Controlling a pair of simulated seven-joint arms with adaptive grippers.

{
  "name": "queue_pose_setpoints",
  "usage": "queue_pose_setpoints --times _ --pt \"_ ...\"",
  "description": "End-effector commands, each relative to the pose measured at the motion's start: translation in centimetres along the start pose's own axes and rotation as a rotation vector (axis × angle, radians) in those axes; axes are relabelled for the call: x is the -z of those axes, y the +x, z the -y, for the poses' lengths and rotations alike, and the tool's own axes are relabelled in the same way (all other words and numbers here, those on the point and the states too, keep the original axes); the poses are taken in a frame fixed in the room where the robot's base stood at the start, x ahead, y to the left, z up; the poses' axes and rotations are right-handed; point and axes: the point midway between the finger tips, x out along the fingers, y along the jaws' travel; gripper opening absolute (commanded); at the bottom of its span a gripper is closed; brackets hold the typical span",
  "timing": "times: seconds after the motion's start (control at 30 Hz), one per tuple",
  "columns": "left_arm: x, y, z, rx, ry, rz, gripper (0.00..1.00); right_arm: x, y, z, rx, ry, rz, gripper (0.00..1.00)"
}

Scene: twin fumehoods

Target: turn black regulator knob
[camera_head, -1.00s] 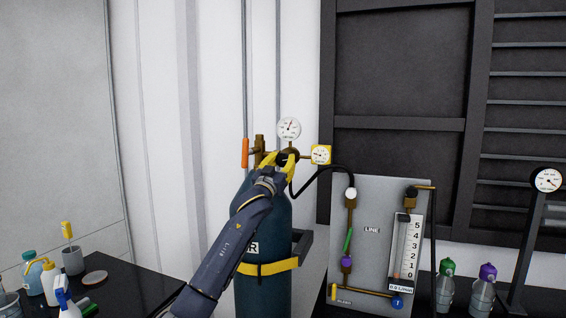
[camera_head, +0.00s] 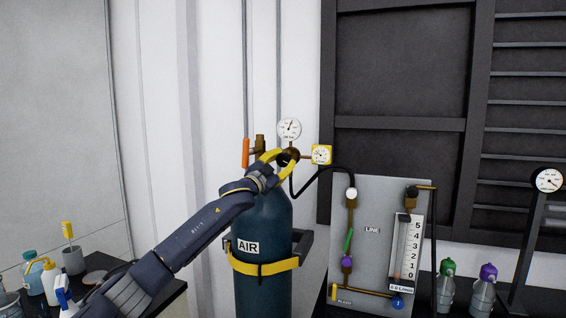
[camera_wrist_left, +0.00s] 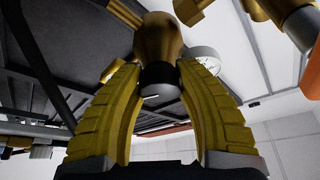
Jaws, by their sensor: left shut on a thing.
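The black regulator knob (camera_head: 283,160) sits on the front of the brass regulator (camera_head: 292,154) above the blue-green AIR cylinder (camera_head: 263,278). My left gripper (camera_head: 286,157) reaches it from the lower left with its yellow fingers around it. In the left wrist view the black knob (camera_wrist_left: 160,84), with a small white mark on its face, lies between the two finger ends, and the gripper is shut on it. A round white gauge (camera_head: 289,129) stands above the regulator and a yellow square gauge (camera_head: 321,154) sits to its right. My right gripper is not in view.
An orange-handled valve (camera_head: 245,153) is left of the regulator. A black hose (camera_head: 318,173) runs right to the LINE panel (camera_head: 372,205) with a flowmeter (camera_head: 406,250). Bottles (camera_head: 446,285) stand farther right. A dark bench with bottles (camera_head: 50,280) is at lower left.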

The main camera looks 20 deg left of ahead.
Motion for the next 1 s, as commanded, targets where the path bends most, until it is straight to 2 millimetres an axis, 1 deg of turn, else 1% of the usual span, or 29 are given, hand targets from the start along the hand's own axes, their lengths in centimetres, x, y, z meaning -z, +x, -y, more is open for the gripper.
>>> queue_pose_setpoints --times 0.03,0.5,0.53,0.6,0.73,0.77,1.0 --pt "0.44 0.05 0.16 -0.001 0.006 -0.007 0.04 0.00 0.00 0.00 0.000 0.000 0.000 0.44" --pt "0.52 0.06 0.17 -0.005 0.015 -0.009 0.04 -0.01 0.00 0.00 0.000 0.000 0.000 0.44" --pt "0.52 0.06 0.16 -0.005 0.015 -0.009 0.38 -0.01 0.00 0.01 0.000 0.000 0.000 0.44" --pt "0.48 0.06 0.14 -0.005 0.015 -0.008 0.46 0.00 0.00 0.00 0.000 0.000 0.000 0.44" --pt "0.31 0.04 0.08 -0.006 0.016 -0.005 0.61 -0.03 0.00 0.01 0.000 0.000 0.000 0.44" --pt "0.29 0.04 0.07 -0.006 0.016 -0.005 0.63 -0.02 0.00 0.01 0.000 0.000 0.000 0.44" --pt "0.15 -0.02 0.03 -0.006 0.016 -0.002 0.63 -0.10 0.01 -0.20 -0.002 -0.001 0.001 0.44"
